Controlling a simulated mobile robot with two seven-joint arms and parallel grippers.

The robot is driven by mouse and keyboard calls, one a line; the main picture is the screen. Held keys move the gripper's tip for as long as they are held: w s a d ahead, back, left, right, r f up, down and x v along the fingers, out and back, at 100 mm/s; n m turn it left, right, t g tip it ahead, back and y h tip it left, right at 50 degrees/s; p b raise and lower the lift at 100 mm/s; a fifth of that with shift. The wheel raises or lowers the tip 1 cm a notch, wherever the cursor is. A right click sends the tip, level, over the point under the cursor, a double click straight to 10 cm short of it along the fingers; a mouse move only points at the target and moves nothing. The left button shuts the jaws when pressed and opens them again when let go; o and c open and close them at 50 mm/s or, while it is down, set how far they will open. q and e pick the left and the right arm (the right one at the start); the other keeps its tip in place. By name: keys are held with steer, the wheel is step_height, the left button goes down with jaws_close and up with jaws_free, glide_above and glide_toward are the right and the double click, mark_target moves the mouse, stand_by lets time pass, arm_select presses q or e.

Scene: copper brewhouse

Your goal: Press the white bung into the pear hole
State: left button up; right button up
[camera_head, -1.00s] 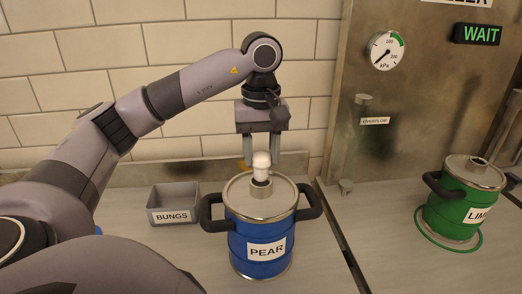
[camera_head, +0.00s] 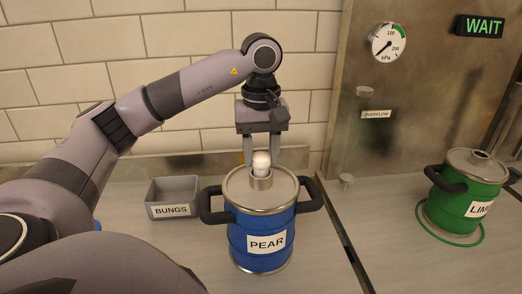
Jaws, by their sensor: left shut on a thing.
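The white bung (camera_head: 261,161) stands upright at the metal collar (camera_head: 261,182) of the pear hole, on top of the blue keg labelled PEAR (camera_head: 263,262). Its rounded top shows, and its lower end is hidden at the collar, so I cannot tell how deep it sits. My left gripper (camera_head: 262,160) comes down from above, with one finger on each side of the bung, shut on it. My right gripper is not in view.
A grey box labelled BUNGS (camera_head: 171,211) is left of the keg. The keg has black side handles (camera_head: 312,194). A green keg labelled LIME (camera_head: 460,200) stands right. A pressure gauge (camera_head: 388,42) and a lit WAIT sign (camera_head: 482,26) are on the metal panel.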

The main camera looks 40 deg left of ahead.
mark_target(261, 155)
arm_select(q)
steer(key=shift+f+b, duration=0.45)
steer(key=shift+f, duration=0.25)
steer(key=o, duration=1.2)
steer(key=shift+o, duration=0.2)
step_height(261, 155, up, 5)
steer(key=p, duration=0.4)
steer(key=shift+r, duration=0.1)
step_height(261, 155, up, 7)
steer(key=p, duration=0.2)
steer(key=shift+p, duration=0.35)
